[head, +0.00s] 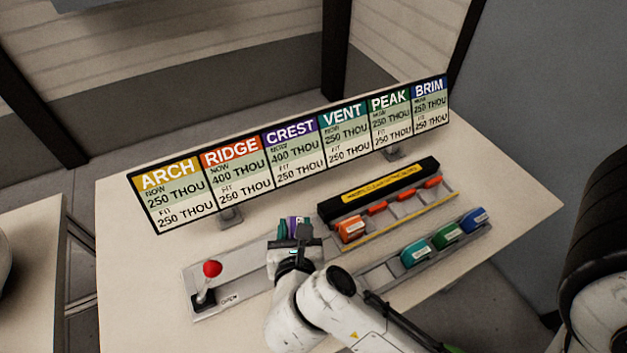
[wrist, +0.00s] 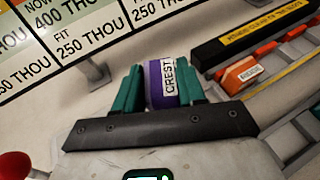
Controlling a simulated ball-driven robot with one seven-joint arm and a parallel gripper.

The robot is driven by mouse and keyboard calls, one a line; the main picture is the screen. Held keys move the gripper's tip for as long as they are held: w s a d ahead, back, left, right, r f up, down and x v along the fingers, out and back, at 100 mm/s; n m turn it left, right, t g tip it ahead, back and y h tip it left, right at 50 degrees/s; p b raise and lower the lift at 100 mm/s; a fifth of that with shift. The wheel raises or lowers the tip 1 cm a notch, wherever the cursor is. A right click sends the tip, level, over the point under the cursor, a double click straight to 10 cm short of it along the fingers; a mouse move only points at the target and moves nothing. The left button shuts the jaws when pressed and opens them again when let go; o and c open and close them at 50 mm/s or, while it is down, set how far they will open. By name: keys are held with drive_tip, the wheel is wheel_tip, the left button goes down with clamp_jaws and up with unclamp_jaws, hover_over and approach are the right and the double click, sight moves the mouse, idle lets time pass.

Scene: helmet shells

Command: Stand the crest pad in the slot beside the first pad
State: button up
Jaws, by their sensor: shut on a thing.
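My gripper (head: 292,232) is shut on the purple crest pad (wrist: 162,84). In the wrist view the pad stands between the two teal fingers, with its white CREST label showing. In the head view only a little of the crest pad (head: 297,224) shows, and the gripper is left of the slotted rack (head: 385,190). The first pad, orange (head: 350,230), stands in the rack's leftmost slot. It also shows in the wrist view (wrist: 241,76), to the right of the fingers and apart from them. The slots to the right of the orange pad look empty.
A nearer grey rack (head: 378,277) holds a teal pad (head: 415,252), a green pad (head: 447,236) and a blue pad (head: 474,219). A red-knobbed lever (head: 212,269) stands at left. A long sign board (head: 295,150) stands behind. Open tabletop lies at far right.

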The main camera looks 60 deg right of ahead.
drive_tip(key=x, duration=0.8)
drive_tip(key=p+x, duration=0.1)
drive_tip(key=x, duration=0.3)
drive_tip(key=shift+w+d+f, duration=0.1)
drive_tip(key=shift+w+f, duration=0.05)
drive_tip(key=shift+f, duration=0.4)
drive_tip(key=shift+w+d+f, duration=0.4)
drive_tip(key=shift+d+f, duration=0.15)
drive_tip(key=shift+w+d+f, duration=0.35)
drive_tip(key=shift+d+f, duration=0.25)
drive_tip(key=shift+f, duration=0.1)
drive_tip(key=o, duration=1)
drive_tip(key=shift+o, duration=0.2)
